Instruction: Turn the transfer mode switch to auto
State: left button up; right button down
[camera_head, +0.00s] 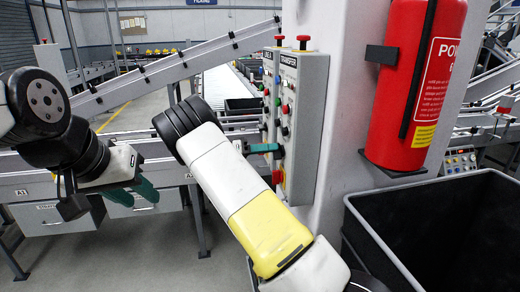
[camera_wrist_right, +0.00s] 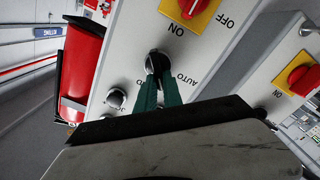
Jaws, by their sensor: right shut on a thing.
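I cannot tell which way the knob points. My left gripper (camera_head: 134,192) is empty, its green fingers apart, far left of the panel.
A yellow-backed red ON/OFF rotary switch (camera_wrist_right: 189,10) is near the knob. A smaller knob (camera_wrist_right: 116,97) sits on its other side. A red fire extinguisher (camera_head: 413,85) hangs right of the panel, above a black bin (camera_head: 455,215). Conveyors run behind.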

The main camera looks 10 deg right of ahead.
jog(key=n, duration=0.5)
jog(key=shift+w+f+n, duration=0.2)
jog(key=shift+f+n, duration=0.1)
jog(key=shift+f, duration=0.05)
jog(key=shift+f+n, duration=0.15)
jog(key=shift+n, duration=0.95)
jog(key=shift+f+n, duration=0.1)
jog(key=shift+n, duration=1)
jog(key=c, duration=1.5)
grip_release()
jog(key=shift+a, duration=0.15)
jog(key=a, duration=0.7)
jog(key=shift+s+a, duration=0.1)
jog(key=shift+a, duration=0.25)
